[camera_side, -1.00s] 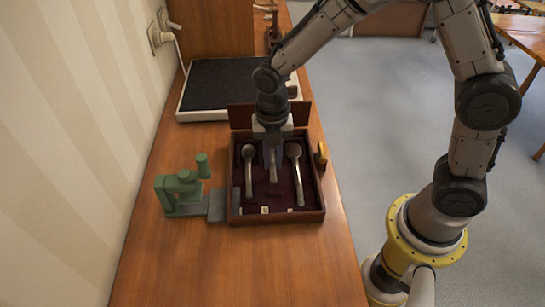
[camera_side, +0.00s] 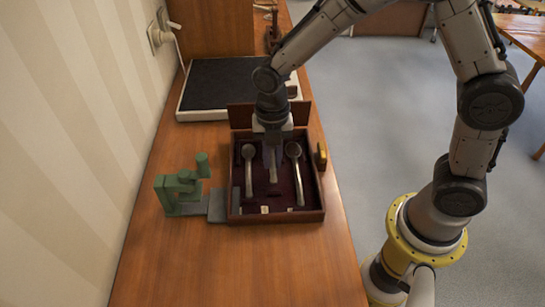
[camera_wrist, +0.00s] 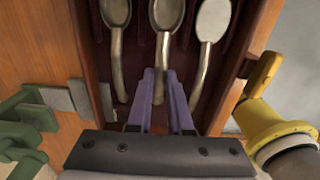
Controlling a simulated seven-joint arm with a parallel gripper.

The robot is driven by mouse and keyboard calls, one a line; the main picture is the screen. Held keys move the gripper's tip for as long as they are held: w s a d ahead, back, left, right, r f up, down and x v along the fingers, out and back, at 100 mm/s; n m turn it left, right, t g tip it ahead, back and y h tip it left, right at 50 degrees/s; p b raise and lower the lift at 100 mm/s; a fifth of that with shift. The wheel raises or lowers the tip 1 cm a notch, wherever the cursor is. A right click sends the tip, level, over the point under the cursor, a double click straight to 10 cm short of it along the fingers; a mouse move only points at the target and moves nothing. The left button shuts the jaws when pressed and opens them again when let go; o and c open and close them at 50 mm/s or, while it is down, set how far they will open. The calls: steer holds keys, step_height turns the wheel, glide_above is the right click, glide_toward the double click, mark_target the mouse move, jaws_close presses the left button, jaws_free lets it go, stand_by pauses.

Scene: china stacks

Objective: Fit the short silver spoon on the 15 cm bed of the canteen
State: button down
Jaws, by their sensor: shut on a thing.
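The canteen (camera_side: 318,213) is an open wooden box lined in dark red; its near wall shows in the side view. The middle silver spoon (camera_wrist: 161,48) lies between a left spoon (camera_wrist: 116,50) and a right spoon (camera_wrist: 207,55) in the wrist view. My gripper (camera_wrist: 161,74) is shut on the handle of the middle spoon, with purple fingers either side. In the side view, my gripper (camera_side: 272,150) is low inside the canteen and hides the bowl of the middle spoon. I cannot tell whether that spoon rests fully in its bed.
A green clamp-like stand (camera_side: 184,190) and grey blocks (camera_side: 217,206) are left of the canteen. A black-topped tray (camera_side: 218,86) lies behind. The near table top (camera_side: 250,265) is clear.

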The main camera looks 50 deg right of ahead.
mark_target(272, 161)
steer(key=shift+f, duration=1.05)
steer(key=c, duration=0.8)
jaws_free()
steer(key=shift+o, duration=0.2)
step_height(272, 161, up, 14)
steer(key=shift+f, duration=0.1)
